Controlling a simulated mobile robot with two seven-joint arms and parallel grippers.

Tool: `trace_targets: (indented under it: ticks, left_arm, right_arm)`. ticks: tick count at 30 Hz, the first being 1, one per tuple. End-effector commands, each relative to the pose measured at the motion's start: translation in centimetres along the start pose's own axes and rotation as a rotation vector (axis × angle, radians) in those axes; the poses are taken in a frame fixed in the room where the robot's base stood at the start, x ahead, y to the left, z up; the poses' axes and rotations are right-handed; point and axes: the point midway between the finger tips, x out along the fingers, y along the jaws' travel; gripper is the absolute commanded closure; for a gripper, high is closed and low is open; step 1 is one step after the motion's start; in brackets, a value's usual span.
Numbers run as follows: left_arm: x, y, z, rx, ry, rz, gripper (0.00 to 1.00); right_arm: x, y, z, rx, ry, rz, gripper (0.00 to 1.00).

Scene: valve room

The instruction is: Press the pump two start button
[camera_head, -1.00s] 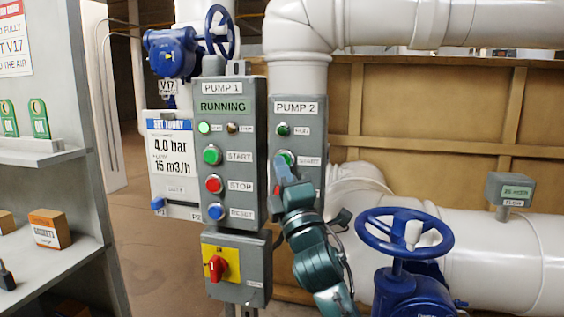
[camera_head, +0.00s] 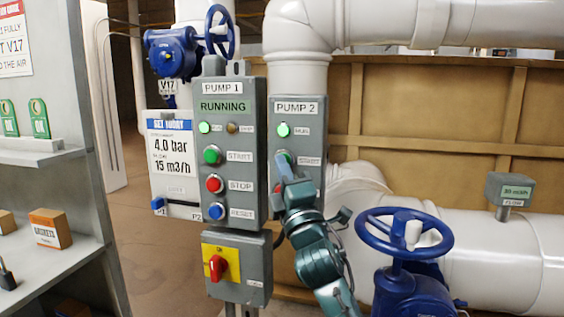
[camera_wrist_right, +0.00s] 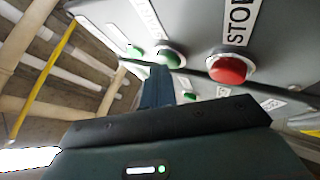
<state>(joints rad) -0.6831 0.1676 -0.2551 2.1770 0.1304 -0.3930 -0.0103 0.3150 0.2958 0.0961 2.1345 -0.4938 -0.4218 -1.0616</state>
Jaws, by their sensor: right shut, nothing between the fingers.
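The pump two panel (camera_head: 315,125) is a grey box labelled PUMP 2 in the head view. Its run lamp (camera_head: 283,130) glows bright green. The green start button (camera_head: 288,156) sits below the lamp, partly hidden by my right gripper (camera_head: 283,167). The gripper is shut and empty, its fingertips at the button; I cannot tell whether they touch it. In the wrist view the shut fingers (camera_wrist_right: 157,88) point at the panels, with a green button (camera_wrist_right: 188,97) partly hidden beside them. My left gripper is not in view.
The pump one panel (camera_head: 246,135) stands close on the left, with start, stop and reset buttons and a RUNNING display. A red rotary switch (camera_head: 218,265) is below it. A blue handwheel (camera_head: 404,233) stands right of my arm. Shelves (camera_head: 60,270) are at far left.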

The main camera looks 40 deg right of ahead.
Motion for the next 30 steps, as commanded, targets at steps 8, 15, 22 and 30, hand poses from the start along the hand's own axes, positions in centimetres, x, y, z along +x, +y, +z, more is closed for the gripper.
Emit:
trace_targets:
  ticks: [8,15,22,30]
  left_arm:
    - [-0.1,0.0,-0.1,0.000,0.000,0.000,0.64]
    - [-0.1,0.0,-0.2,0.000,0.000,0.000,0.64]
    - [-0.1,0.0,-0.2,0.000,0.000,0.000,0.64]
    - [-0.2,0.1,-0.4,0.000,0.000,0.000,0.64]
  right_arm:
    - [-0.5,0.3,-0.3,-0.001,-0.001,-0.001,1.00]
    - [-1.2,0.8,-0.8,0.000,-0.001,-0.001,1.00]
    - [-1.2,0.8,-0.8,-0.001,-0.001,-0.001,1.00]
    - [-2.4,1.7,-1.7,0.001,0.001,0.000,1.00]
